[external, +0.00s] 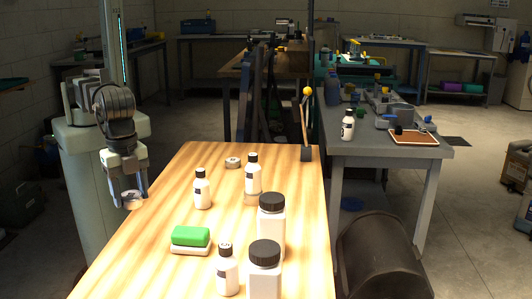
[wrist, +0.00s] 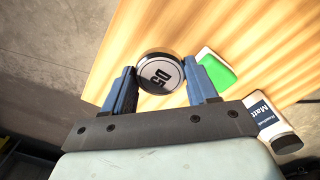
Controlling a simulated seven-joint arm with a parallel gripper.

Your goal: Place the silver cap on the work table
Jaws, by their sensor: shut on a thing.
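The silver cap (wrist: 160,73) is a round disc with a dark rim and dark lettering on its face. My gripper (wrist: 161,84) has its blue fingers on either side of it and is shut on it. In the external view my gripper (external: 133,192) points down at the left edge of the wooden work table (external: 150,252). The cap (external: 132,203) shows at its fingertips. I cannot tell how high it is above the tabletop.
A green sponge on a white base (external: 190,238), white bottles with black caps (external: 202,190), larger white jars (external: 271,225) and a small grey round piece (external: 233,162) stand on the table. The left front tabletop is clear. A grey bench (external: 430,150) stands at right.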

